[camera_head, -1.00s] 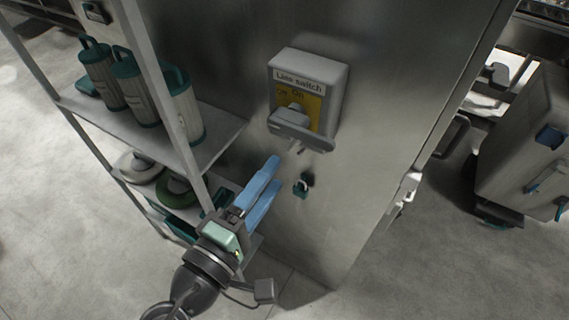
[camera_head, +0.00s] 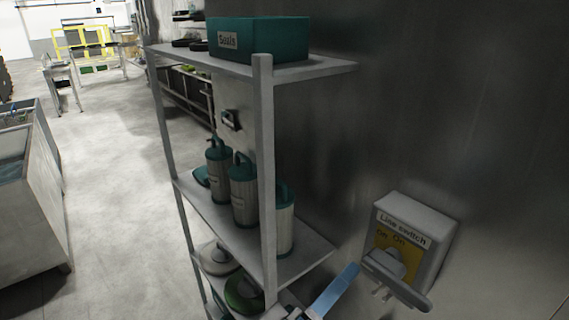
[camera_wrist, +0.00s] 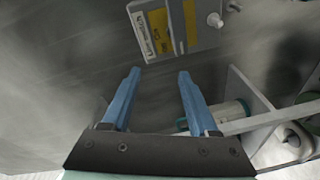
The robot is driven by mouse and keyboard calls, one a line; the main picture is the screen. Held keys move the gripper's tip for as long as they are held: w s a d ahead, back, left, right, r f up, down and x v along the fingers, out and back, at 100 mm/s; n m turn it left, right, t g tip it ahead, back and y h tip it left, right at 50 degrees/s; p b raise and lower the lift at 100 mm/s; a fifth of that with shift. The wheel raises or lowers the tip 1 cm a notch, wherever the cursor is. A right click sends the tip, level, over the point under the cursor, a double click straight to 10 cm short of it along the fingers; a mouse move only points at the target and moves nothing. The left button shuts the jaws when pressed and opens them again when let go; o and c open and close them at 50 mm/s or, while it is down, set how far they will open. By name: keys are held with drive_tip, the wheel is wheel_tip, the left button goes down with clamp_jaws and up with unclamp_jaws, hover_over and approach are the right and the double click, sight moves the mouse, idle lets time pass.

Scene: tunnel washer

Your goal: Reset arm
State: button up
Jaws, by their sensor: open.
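My gripper (camera_wrist: 158,76) has two blue fingers spread apart with nothing between them in the wrist view. In the head view only part of a blue finger (camera_head: 335,290) shows at the bottom edge, just left of and below the line switch. The line switch (camera_head: 413,238) is a grey box with a yellow Off/On plate and a grey handle on a metal wall. The line switch (camera_wrist: 165,30) also shows beyond the fingertips in the wrist view, apart from them. Most of my arm is out of the head view.
A shelf rack (camera_head: 264,170) stands close left of the gripper, holding several teal-lidded canisters (camera_head: 243,195) and a teal Seals box (camera_head: 262,40) on top. A grey-walled bin (camera_head: 30,200) stands at far left. Open floor (camera_head: 110,170) lies between the bin and the rack.

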drive_tip(key=w+a+r+m+t+y, duration=0.2)
drive_tip(key=w+r+m+t+y, duration=0.15)
drive_tip(key=r, duration=0.75)
drive_tip(key=s+a+r+t+y, duration=0.1)
drive_tip(key=s+r+t+y, duration=0.1)
drive_tip(key=r, duration=0.6)
drive_tip(key=s+a+r+m+t+y, duration=0.1)
drive_tip(key=s+a+r+t+y, duration=0.1)
drive_tip(key=r, duration=0.7)
drive_tip(key=s+a+r+m+t+y, duration=0.1)
drive_tip(key=s+a+r+t+y, duration=0.1)
drive_tip(key=s+r+t+y, duration=0.2)
wheel_tip(320, 180, up, 6)
drive_tip(key=s+t, duration=0.1)
drive_tip(key=t, duration=0.2)
drive_tip(key=shift+s+a+f, duration=0.25)
drive_tip(key=shift+s, duration=0.05)
